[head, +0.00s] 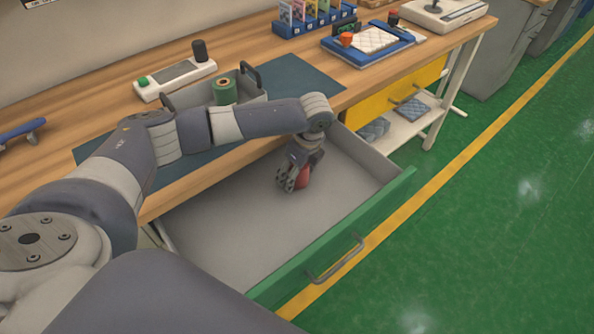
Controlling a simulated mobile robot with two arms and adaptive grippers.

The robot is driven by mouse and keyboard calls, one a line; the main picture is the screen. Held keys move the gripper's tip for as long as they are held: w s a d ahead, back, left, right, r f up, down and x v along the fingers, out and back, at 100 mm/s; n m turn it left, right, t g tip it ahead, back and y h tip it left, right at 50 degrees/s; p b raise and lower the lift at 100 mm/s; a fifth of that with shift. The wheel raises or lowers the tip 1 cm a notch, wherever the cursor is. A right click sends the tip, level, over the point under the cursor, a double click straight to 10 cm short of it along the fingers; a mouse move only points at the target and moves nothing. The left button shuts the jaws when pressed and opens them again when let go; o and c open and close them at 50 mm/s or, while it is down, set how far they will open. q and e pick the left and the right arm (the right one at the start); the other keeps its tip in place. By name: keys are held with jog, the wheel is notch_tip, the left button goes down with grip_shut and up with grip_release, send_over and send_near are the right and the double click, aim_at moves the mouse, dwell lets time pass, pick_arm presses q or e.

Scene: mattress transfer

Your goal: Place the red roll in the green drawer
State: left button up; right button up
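The green drawer (345,238) is pulled open below the bench top, with a grey inside and a metal handle on its green front. The red roll (304,178) is inside the drawer's outline, toward the back, partly hidden by my gripper. My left gripper (288,185) points down into the drawer at the red roll, its fingers against or just in front of it. I cannot tell whether the fingers grip it or whether the roll touches the drawer floor. My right gripper is not in view.
A grey carrier with a green roll (223,91) stands on the dark mat (300,80) behind my arm. A white device (175,78), a blue tray (368,46) and a colourful rack (312,14) are further back. The drawer floor around the roll is clear.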

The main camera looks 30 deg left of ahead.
pick_arm(q)
jog(key=v, duration=1.2)
jog(key=shift+r, duration=0.2)
jog(key=shift+a, duration=0.1)
